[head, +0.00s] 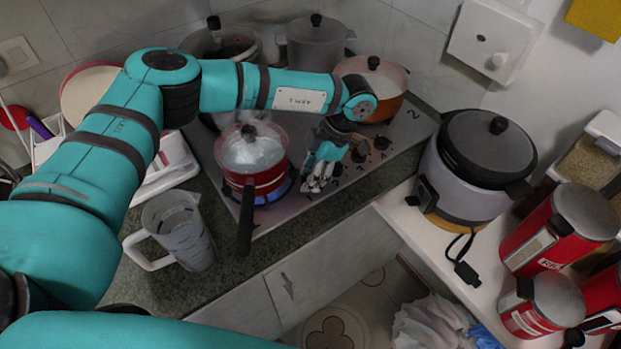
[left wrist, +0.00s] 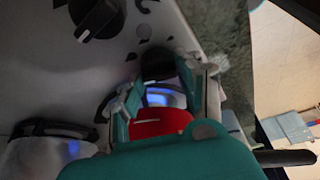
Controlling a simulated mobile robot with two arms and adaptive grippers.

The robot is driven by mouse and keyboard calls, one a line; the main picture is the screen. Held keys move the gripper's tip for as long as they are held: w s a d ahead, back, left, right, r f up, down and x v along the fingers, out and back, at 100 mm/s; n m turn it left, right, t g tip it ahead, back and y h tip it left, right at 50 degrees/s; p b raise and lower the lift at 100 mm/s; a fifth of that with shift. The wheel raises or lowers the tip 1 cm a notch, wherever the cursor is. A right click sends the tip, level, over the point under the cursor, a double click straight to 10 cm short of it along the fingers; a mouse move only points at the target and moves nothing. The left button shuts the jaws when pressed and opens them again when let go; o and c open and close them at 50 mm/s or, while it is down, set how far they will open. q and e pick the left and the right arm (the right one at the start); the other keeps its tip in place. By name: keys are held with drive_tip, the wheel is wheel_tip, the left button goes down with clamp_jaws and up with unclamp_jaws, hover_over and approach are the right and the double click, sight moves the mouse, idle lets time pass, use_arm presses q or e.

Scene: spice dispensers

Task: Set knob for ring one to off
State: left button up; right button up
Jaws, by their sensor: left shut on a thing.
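My left gripper (head: 317,184) points down at the front edge of the stove (head: 290,208), just right of the red pot (head: 270,181). It is shut on a dark stove knob (left wrist: 158,64), which shows between the fingertips in the left wrist view (left wrist: 168,80). In the head view the fingers hide this knob, and its exact turn cannot be told. A blue flame (head: 266,198) burns under the red pot. My right gripper is not in view.
More black knobs (head: 380,143) run along the stove edge to the right. The red pot's handle (head: 245,222) sticks out over the counter's front. A clear measuring jug (head: 183,232) stands at the left, and a rice cooker (head: 467,168) at the right.

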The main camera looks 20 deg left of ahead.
use_arm(q)
drive_tip(key=shift+n+h+b, duration=0.3)
drive_tip(key=shift+n, duration=0.3)
drive_tip(key=o, duration=1.2)
drive_tip(key=shift+c, duration=0.2)
drive_tip(key=v, duration=1.2)
drive_tip(key=shift+w, duration=0.2)
drive_tip(key=shift+d, duration=0.1)
